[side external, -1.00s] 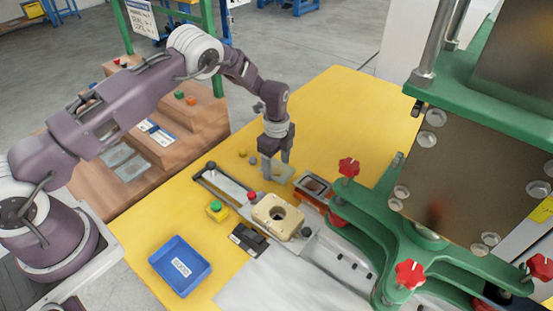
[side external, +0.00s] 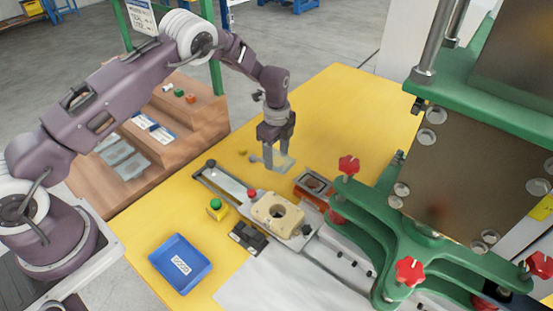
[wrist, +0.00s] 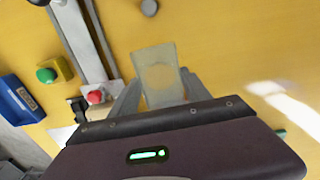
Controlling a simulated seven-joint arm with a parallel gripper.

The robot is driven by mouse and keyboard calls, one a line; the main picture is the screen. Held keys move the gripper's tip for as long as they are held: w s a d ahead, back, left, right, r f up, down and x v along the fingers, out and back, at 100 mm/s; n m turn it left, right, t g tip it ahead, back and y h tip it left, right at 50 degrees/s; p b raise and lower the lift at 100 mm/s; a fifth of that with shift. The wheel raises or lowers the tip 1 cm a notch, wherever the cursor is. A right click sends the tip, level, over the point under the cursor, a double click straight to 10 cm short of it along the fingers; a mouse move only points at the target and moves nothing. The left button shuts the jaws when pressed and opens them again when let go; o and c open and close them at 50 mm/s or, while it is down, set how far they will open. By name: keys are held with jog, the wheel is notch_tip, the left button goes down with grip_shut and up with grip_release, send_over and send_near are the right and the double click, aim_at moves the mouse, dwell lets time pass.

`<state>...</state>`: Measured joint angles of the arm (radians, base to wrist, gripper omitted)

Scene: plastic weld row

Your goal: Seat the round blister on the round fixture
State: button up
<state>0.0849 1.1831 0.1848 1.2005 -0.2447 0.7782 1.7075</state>
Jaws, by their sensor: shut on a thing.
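A clear blister (side external: 285,164) hangs in my gripper (side external: 278,150), above the yellow table and behind the fixtures. In the wrist view the blister (wrist: 160,72) is a see-through sheet with a round form in its middle, held between the fingers of my gripper (wrist: 157,97). The round fixture (side external: 264,217) is a cream block with a round hole, seated on the metal slide. It stands in front of the blister and apart from it; nothing lies on it.
A brown and orange fixture (side external: 300,190) stands right of the gripper, near the green press (side external: 360,225) with red knobs. A blue bin (side external: 163,270), a green button (side external: 215,205) and a red knob (side external: 252,193) are on the left.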

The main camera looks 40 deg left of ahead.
jog(key=shift+r, duration=0.7)
notch_tip(320, 180, up, 9)
jog(key=s+d, duration=1)
jog(key=s, duration=0.2)
jog(key=shift+s+d+f, duration=0.1)
jog(key=shift+f, duration=1.3)
jog(key=shift+s+d+f, duration=0.1)
jog(key=shift+s+f, duration=0.05)
jog(key=shift+f, duration=1.25)
jog(key=shift+s+d+f, duration=0.1)
jog(key=shift+f, duration=1.3)
jog(key=shift+f, duration=1.4)
